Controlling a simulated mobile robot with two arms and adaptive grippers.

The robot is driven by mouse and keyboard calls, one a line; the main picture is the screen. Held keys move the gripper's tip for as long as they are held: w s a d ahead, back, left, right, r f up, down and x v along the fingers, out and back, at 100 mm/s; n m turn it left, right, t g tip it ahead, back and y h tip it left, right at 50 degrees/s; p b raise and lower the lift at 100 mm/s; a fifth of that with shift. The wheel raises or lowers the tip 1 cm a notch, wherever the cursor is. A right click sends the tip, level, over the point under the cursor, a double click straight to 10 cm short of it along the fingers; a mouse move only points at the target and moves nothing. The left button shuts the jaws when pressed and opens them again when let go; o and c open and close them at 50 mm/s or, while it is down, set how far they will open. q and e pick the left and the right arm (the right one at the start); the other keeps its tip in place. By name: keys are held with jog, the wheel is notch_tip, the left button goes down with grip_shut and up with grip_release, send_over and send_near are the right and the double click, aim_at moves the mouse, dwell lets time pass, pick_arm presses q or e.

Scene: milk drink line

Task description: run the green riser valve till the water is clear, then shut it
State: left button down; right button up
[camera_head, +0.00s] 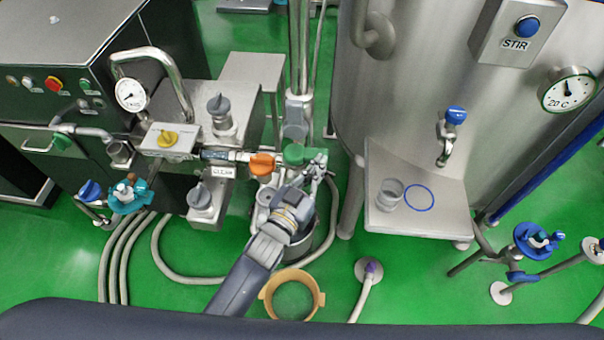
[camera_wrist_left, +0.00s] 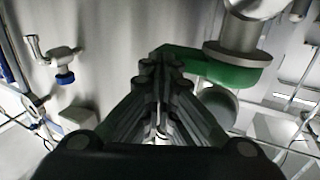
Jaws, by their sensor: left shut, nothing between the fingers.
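The green riser valve handle (camera_head: 295,153) sits on the upright steel pipe in the middle of the head view. In the left wrist view the green handle (camera_wrist_left: 222,70) reaches leftward from a round steel fitting to behind my fingertips. My left gripper (camera_head: 316,166) is shut and empty at the right end of the handle; it also shows in the left wrist view (camera_wrist_left: 159,65). I cannot tell whether it touches the handle. A steel bucket (camera_head: 303,240) stands below, mostly hidden by my arm. No water is visible. My right gripper is not in view.
An orange handle (camera_head: 261,164) is close left of the green one. A steel tank (camera_head: 420,90) stands right, with a shelf (camera_head: 440,222) holding a cup (camera_head: 390,194). A tan ring-shaped item (camera_head: 292,294) and hoses (camera_head: 180,270) lie on the green floor.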

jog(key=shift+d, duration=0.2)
pick_arm(q)
jog(key=v, duration=1.2)
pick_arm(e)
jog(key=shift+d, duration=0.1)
pick_arm(q)
jog(key=shift+a, duration=0.1)
